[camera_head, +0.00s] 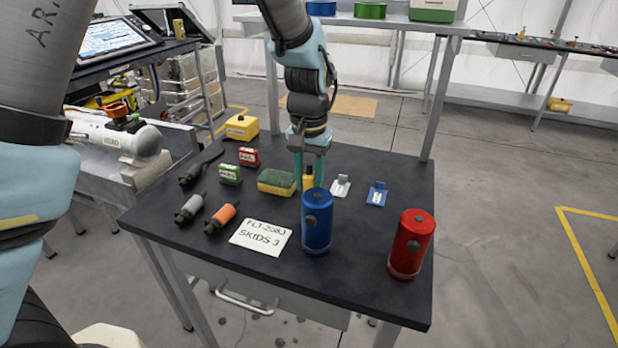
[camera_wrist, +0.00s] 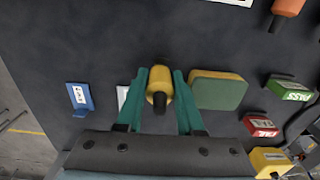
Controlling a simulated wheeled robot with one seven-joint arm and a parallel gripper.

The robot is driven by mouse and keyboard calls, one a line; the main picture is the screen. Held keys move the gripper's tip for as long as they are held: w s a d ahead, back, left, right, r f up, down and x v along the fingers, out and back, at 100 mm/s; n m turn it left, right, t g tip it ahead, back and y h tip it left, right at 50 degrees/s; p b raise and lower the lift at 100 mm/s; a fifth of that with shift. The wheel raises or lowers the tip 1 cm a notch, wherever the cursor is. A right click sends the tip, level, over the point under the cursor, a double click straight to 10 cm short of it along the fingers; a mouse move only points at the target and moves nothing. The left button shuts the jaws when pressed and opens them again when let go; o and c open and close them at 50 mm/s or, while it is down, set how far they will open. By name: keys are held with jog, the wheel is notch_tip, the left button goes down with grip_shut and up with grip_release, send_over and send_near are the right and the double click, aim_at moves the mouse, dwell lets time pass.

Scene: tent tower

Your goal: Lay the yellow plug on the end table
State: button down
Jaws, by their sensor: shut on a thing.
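The yellow plug (camera_head: 308,179) is a small upright yellow piece with a dark tip, low over the dark-topped table (camera_head: 376,282). My gripper (camera_head: 310,185) points down with its teal fingers on both sides of the plug and is shut on it. In the wrist view the plug (camera_wrist: 160,80) sits between the fingertips of my gripper (camera_wrist: 160,88). I cannot tell whether it touches the tabletop. No label shows which table is the end table.
A yellow-green sponge (camera_head: 277,182) stands just left of the plug. A white tag (camera_head: 340,186) and a blue tag (camera_head: 377,194) lie to its right. A blue cylinder (camera_head: 317,222) and a red cylinder (camera_head: 410,246) stand in front. A long bench (camera_head: 560,50) stands behind.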

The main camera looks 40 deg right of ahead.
jog(key=shift+f, duration=0.2)
jog(key=c, duration=0.5)
grip_release()
jog(key=shift+c, duration=0.2)
